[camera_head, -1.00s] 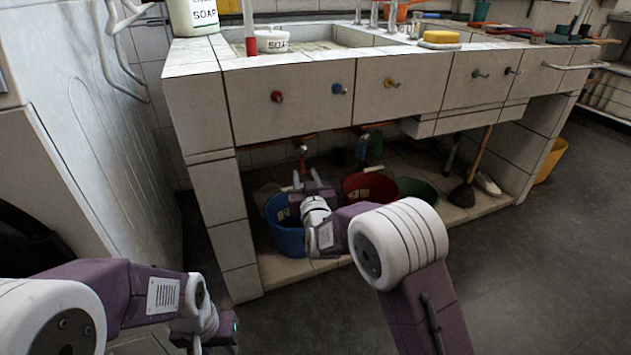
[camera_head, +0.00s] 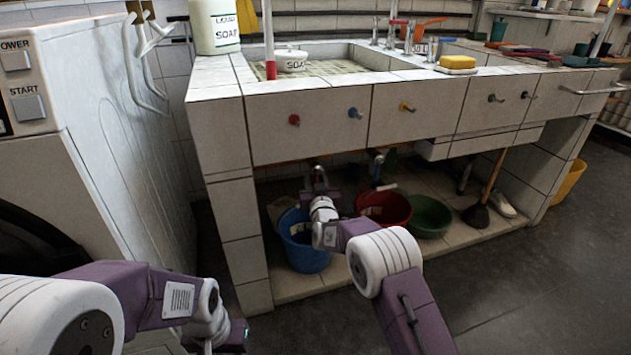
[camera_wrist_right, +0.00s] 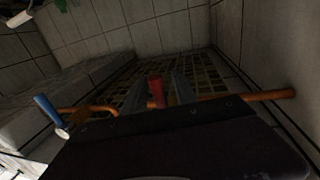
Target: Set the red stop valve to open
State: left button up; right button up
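The red stop valve's handle (camera_wrist_right: 156,90) shows in the right wrist view beside an orange pipe (camera_wrist_right: 258,96). My right gripper (camera_wrist_right: 160,92) is under the sink, with its two grey fingers apart on either side of the red handle. Whether they touch it I cannot tell. In the head view my right gripper (camera_head: 318,180) is in front of the pipework and hides the red valve. My left gripper (camera_head: 237,338) is low at the bottom left, away from the sink; its fingers cannot be made out.
A blue-handled valve (camera_wrist_right: 48,110) is left of the red one in the wrist view. Blue (camera_head: 304,252), red (camera_head: 392,208) and green (camera_head: 430,217) buckets stand below. Red (camera_head: 293,120), blue (camera_head: 355,113) and yellow (camera_head: 406,108) knobs are on the sink front. The washing machine (camera_head: 95,130) is left.

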grip_shut()
dwell(1.4)
